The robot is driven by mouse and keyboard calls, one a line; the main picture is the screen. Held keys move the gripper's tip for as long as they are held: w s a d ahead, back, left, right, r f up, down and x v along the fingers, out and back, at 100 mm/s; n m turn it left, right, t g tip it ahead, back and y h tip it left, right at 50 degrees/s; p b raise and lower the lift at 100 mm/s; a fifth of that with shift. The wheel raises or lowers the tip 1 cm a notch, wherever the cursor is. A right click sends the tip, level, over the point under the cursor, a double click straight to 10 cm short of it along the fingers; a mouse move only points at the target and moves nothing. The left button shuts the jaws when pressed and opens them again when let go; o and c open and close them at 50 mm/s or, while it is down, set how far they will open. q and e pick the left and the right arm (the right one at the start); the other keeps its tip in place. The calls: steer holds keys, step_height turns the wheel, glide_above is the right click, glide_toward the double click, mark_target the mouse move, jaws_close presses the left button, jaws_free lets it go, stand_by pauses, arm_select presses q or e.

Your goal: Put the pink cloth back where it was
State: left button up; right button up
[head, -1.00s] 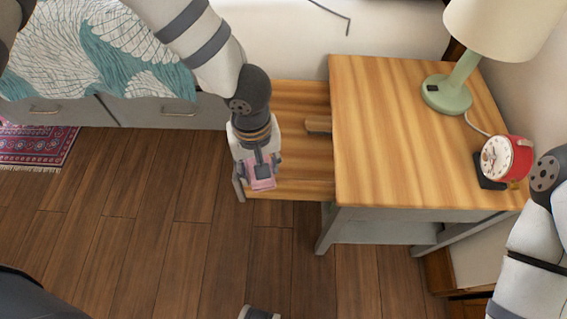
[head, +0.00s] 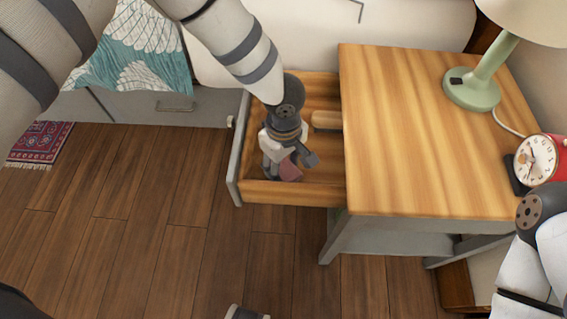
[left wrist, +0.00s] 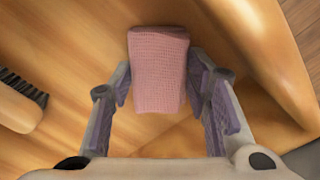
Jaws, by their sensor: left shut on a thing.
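The pink cloth (head: 289,172) is a small folded, waffle-textured piece. My left gripper (head: 291,163) is shut on it, over the inside of the open wooden drawer (head: 238,150) of the nightstand. In the left wrist view the cloth (left wrist: 158,72) sticks out between the two purple-padded fingers of the left gripper (left wrist: 160,90), with the wooden drawer bottom behind it. I cannot tell whether the cloth touches the drawer bottom. My right gripper is not in view; only part of the right arm shows at the right edge.
A wooden brush (head: 327,119) with dark bristles lies in the drawer beside the nightstand (head: 410,130). On the top stand a green lamp (head: 472,88) and a red alarm clock (head: 537,158). A bed with a teal cover (head: 135,55) is at the left. The nightstand's front top is clear.

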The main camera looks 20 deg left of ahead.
mark_target(283, 166)
arm_select(q)
steer(key=shift+f, duration=0.1)
steer(key=o, duration=1.2)
steer(key=shift+f, duration=0.1)
step_height(283, 166, up, 12)
steer(key=shift+r+p, duration=0.2)
steer(key=shift+p, duration=0.9)
